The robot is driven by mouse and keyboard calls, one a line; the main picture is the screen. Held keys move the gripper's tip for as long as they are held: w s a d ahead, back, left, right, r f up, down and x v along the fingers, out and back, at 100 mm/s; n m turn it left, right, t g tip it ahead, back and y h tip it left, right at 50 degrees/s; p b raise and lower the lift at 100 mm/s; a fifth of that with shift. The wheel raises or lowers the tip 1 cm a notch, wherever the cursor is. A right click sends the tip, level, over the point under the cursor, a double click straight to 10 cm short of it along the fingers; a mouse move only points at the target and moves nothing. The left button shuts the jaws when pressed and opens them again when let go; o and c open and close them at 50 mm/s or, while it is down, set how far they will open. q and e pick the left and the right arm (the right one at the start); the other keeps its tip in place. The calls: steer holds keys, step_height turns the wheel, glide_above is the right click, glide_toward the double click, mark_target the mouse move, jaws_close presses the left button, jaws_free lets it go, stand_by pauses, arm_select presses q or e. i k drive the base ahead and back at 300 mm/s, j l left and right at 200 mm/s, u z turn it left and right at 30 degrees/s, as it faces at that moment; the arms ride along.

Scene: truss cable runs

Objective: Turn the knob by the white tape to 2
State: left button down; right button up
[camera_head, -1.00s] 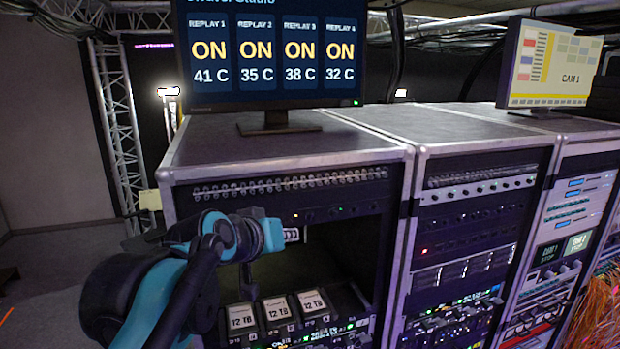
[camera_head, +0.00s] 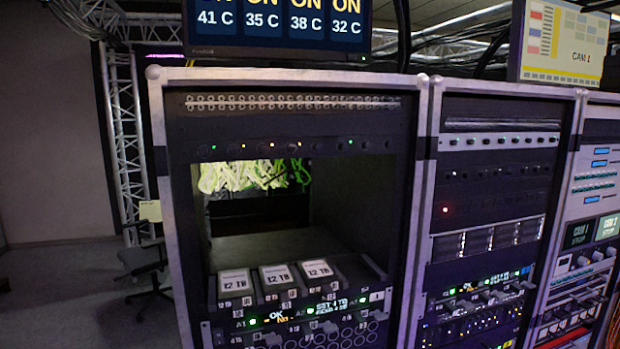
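The left rack (camera_head: 158,180) faces me. A dark strip with small round knobs (camera_head: 293,148) and lit dots runs across it above an open bay. Lower down, a panel with a green display (camera_head: 325,307) carries more small knobs (camera_head: 330,326). A small white patch (camera_head: 377,296) sits at the right end of that display; I cannot tell whether it is tape. Knob markings are too small to read, so I cannot tell which knob the task names or its setting. Neither gripper is in view.
Three drives labelled 12 TB (camera_head: 276,276) stand below the open bay (camera_head: 355,205), which has green cables at its back. A monitor (camera_head: 275,30) is on top. A second rack (camera_head: 490,150) adjoins on the right. A chair (camera_head: 145,262) stands at the left.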

mark_target(581, 261)
steer(key=z, duration=1.55)
steer(key=i+z, duration=0.45)
steer(key=i, duration=1.05)
